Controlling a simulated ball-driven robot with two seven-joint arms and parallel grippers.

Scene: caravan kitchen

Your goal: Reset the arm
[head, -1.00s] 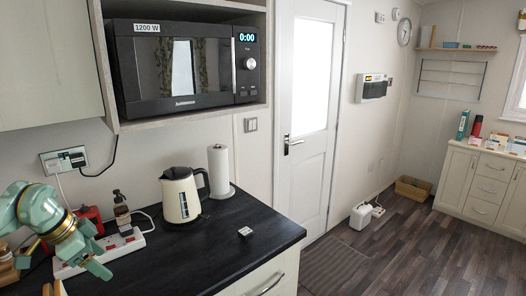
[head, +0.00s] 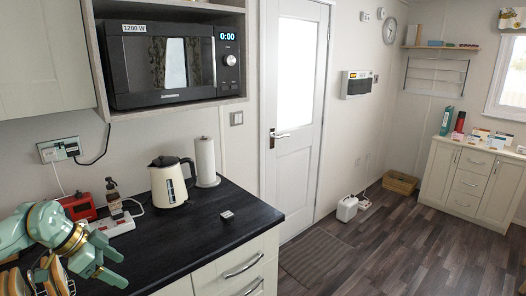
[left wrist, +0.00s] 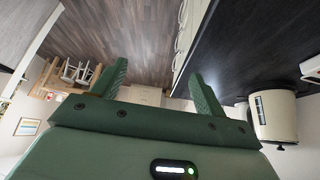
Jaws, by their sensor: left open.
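My left gripper (head: 108,268) is at the lower left of the head view, above the near left part of the black worktop (head: 190,235). It also shows in the left wrist view (left wrist: 158,85), where its two green fingers stand apart with nothing between them. The left arm's turquoise links come in from the left edge. My right gripper is not in view.
A cream kettle (head: 168,185), a paper towel roll (head: 205,160), a white socket strip (head: 112,226), a soap bottle (head: 113,196) and a red object (head: 78,207) stand on the worktop. A microwave (head: 170,65) is above.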

